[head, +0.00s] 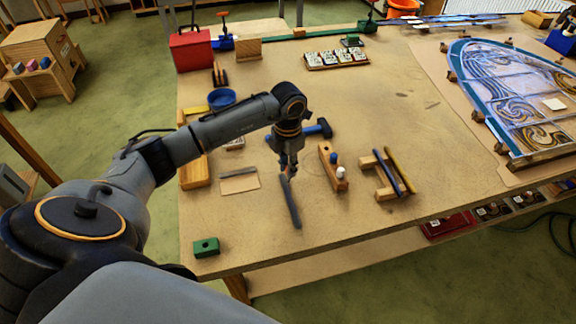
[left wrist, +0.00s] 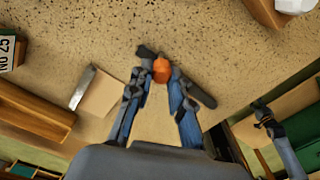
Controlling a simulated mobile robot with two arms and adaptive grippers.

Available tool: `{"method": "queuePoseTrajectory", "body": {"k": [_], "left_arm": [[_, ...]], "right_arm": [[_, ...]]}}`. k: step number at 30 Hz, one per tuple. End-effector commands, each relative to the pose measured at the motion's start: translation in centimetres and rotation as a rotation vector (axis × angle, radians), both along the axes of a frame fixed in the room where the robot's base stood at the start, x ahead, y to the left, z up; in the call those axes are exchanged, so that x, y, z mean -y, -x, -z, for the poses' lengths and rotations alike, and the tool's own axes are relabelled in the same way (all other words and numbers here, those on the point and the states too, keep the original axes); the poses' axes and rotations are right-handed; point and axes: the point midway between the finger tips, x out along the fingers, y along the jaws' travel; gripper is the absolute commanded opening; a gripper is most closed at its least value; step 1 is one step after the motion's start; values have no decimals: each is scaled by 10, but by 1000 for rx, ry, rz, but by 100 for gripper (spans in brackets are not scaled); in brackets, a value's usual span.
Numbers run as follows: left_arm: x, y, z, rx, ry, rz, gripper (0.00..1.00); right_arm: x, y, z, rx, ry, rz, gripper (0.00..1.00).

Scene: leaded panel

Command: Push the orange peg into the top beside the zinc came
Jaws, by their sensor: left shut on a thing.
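My left gripper (head: 287,168) points down at the bench top (head: 400,115). In the left wrist view my left gripper (left wrist: 163,82) is shut on the orange peg (left wrist: 161,69), which sits between its fingertips. A dark grey bar (head: 292,208), which looks like the zinc came, lies on the bench at the gripper's tip. It also shows in the left wrist view (left wrist: 205,97), partly hidden by the fingers. Whether peg and bar touch, I cannot tell.
A wooden plane (head: 331,170) and a wooden rack with rods (head: 385,178) stand to the right. A blue hammer (head: 318,129) lies behind. A tan card (head: 240,185) with a metal strip lies left. A green block (head: 206,247) sits near the front edge. The leaded panel (head: 515,95) is far right.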

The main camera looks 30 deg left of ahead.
Motion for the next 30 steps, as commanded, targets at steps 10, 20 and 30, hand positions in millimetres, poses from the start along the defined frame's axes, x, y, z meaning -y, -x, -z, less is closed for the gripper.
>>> {"method": "queuePoseTrajectory", "body": {"k": [10,20,30], "left_arm": [[0,0,0,0,0,0,0],[0,0,5,1,0,0,0],[0,0,10,0,0,0,0]], "right_arm": [[2,-1,1,1,2,1,40],[2,-1,5,0,2,1,40],[1,-1,10,0,2,1,40]]}}
